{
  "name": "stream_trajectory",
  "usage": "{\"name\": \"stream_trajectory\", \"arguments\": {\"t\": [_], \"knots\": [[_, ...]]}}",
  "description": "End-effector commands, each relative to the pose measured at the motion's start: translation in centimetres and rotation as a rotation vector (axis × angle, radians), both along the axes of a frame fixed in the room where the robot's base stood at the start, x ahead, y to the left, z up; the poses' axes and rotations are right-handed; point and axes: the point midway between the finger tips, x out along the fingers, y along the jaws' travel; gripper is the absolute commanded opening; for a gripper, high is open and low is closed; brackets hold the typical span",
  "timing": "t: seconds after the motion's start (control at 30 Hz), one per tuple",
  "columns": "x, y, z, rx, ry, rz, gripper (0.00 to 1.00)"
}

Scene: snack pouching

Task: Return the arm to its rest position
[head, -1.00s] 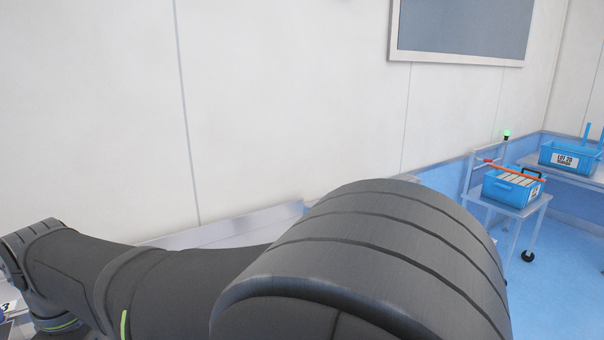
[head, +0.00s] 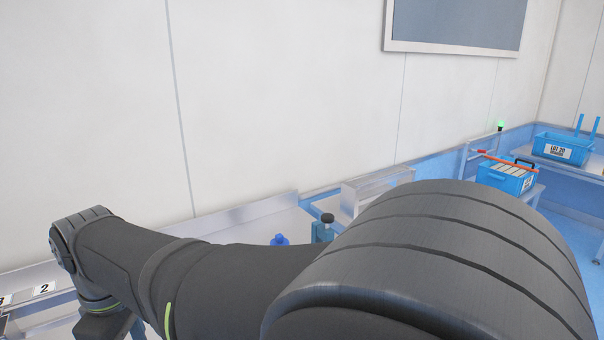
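My dark grey arm fills the lower part of the head view, with its large joint at the lower right and a link reaching to the lower left. My gripper is not visible; the picture cuts off below the wrist end at the lower left. No pouch or snack shows clearly.
A metal bench with a raised back edge (head: 240,215) runs along the white wall. Behind my arm are a metal box (head: 375,187), a black-topped fixture (head: 326,222) and a small blue object (head: 279,240). Number cards (head: 44,288) lie at left. Blue bins (head: 506,177) stand far right.

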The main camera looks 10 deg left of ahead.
Motion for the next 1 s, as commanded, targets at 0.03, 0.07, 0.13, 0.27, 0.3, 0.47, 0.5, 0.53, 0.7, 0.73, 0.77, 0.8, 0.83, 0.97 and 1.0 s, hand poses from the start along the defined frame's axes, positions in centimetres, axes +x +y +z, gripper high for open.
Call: {"name": "stream_trajectory", "arguments": {"t": [0.03, 0.07, 0.13, 0.27, 0.3, 0.47, 0.5, 0.53, 0.7, 0.73, 0.77, 0.8, 0.83, 0.97, 1.0], "knots": [[0.6, -0.7, 0.5, 0.002, -0.001, -0.004, 0.41], [0.9, -1.0, 0.8, 0.002, -0.002, -0.005, 0.41], [1.6, -1.8, 1.4, 0.001, -0.001, -0.004, 0.41], [2.7, -3.1, 2.5, 0.002, -0.002, -0.004, 0.41], [3.1, -3.5, 2.8, 0.002, -0.001, -0.004, 0.41], [3.4, -3.4, 3.5, 0.001, -0.006, 0.008, 0.41], [3.2, -2.9, 3.5, 0.002, -0.011, 0.01, 0.41], [3.0, -2.5, 3.6, 0.003, -0.014, 0.012, 0.41], [2.0, 0.0, 3.9, 0.011, -0.034, 0.02, 0.41], [1.8, 0.4, 3.9, 0.013, -0.038, 0.022, 0.41], [1.6, 0.9, 3.9, 0.013, -0.04, 0.024, 0.41], [1.2, 1.5, 4.0, 0.015, -0.045, 0.025, 0.41], [1.0, 1.9, 4.0, 0.018, -0.049, 0.028, 0.41], [-0.2, 3.9, 4.2, 0.028, -0.064, 0.034, 0.41], [-0.6, 4.5, 4.3, 0.032, -0.068, 0.037, 0.41]]}}
